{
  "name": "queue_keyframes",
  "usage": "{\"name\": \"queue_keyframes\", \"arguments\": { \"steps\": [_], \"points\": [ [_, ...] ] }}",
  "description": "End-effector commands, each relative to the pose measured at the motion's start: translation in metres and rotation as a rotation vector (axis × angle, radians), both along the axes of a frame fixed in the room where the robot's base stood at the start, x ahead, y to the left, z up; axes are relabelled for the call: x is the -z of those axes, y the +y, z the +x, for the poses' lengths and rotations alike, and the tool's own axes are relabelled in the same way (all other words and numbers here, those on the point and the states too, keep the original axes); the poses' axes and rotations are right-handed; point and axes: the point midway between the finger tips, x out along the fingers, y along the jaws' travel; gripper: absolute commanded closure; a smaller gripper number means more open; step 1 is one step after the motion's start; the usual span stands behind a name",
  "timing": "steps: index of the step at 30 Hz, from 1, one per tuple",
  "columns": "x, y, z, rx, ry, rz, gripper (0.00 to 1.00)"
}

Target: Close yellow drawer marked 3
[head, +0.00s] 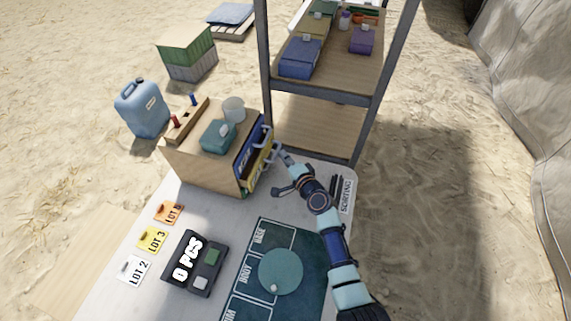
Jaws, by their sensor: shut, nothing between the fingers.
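A wooden drawer cabinet (207,169) stands at the back left of the white table. Its drawer fronts face right, with blue fronts (243,157) and a yellow drawer (259,169) below and beside them, seen at a steep angle. Pale handles stick out from the fronts. The number on the yellow front is too small to read, and I cannot tell how far the drawer stands out. My gripper (279,157) is shut and empty, just right of the drawer fronts near the handles. I cannot tell whether it touches them.
A metal shelf (325,97) with boxes rises behind. A counter display (194,263), lot cards (152,240) and a green mat (249,292) with a round disc (280,271) lie in front.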

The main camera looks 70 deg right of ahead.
Motion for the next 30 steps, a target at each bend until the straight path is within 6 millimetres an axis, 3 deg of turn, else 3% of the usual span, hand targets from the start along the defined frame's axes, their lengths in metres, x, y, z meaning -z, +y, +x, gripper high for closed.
{"name": "queue_keyframes", "arguments": {
  "steps": [12,25,30],
  "points": [
    [0.000,-0.004,0.031,0.018,0.000,0.001,1.00],
    [0.002,-0.002,0.032,0.014,0.002,0.002,1.00],
    [-0.002,-0.002,0.020,0.013,0.004,0.002,1.00]
  ]
}}
